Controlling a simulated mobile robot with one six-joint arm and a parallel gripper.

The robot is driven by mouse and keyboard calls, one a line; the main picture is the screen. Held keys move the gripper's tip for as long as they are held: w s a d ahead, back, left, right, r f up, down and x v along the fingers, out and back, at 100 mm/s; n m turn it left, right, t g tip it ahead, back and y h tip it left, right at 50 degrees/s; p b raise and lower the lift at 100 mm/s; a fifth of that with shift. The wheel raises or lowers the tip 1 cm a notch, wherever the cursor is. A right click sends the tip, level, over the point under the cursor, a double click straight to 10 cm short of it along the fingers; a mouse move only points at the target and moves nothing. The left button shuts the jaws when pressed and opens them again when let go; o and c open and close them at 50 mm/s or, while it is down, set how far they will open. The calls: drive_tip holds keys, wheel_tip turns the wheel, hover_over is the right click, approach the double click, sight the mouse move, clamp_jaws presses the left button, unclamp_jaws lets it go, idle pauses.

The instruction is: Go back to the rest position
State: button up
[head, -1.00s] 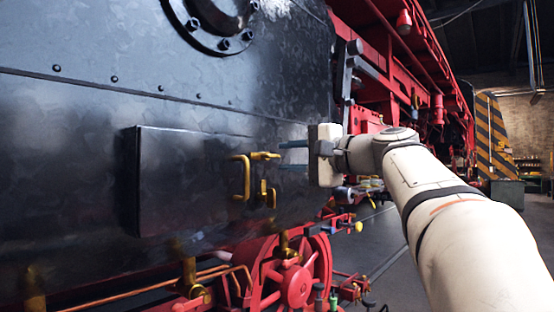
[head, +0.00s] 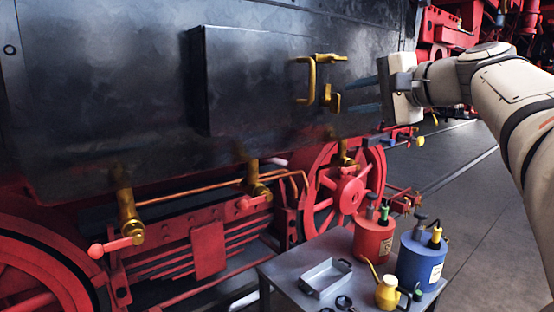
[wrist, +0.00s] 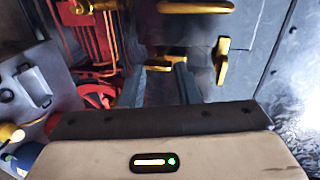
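My gripper (head: 359,97) is open and empty, its two blue-grey fingers apart and pointing left towards the locomotive's black side. In the wrist view the gripper (wrist: 160,80) also has nothing between its fingers. To its left in the head view are a brass handle (head: 305,82) and a smaller brass latch (head: 332,98) beside a raised black panel (head: 250,85). The fingertips look apart from both brass pieces. The latch also shows in the wrist view (wrist: 222,58).
Below stands a grey table (head: 285,270) with a metal tray (head: 325,278), a red can (head: 372,238), a blue can (head: 418,265) and a yellow oiler (head: 387,293). Red wheels (head: 345,190) and brass valves (head: 130,222) line the locomotive's lower side. Open floor (head: 475,205) lies to the right.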

drive_tip(key=s+a+f+n+g+h+p, duration=0.1)
drive_tip(key=s+a+f+g+p, duration=0.1)
drive_tip(key=f, duration=0.4)
drive_tip(key=s+a+f+n+g+h+p, duration=0.1)
drive_tip(key=a+f+g, duration=0.1)
drive_tip(key=f, duration=0.3)
drive_tip(key=s+d+f+n+g+h+p, duration=0.1)
drive_tip(key=s+f+n+g+h+p, duration=0.4)
drive_tip(key=s+f, duration=1.3)
wheel_tip(320, 180, down, 4)
drive_tip(key=n+g+h, duration=0.1)
drive_tip(key=n, duration=0.2)
drive_tip(key=shift+s+d+r+h+p, duration=0.15)
drive_tip(key=shift+d+r+h+p, duration=0.05)
drive_tip(key=shift+h+p, duration=0.2)
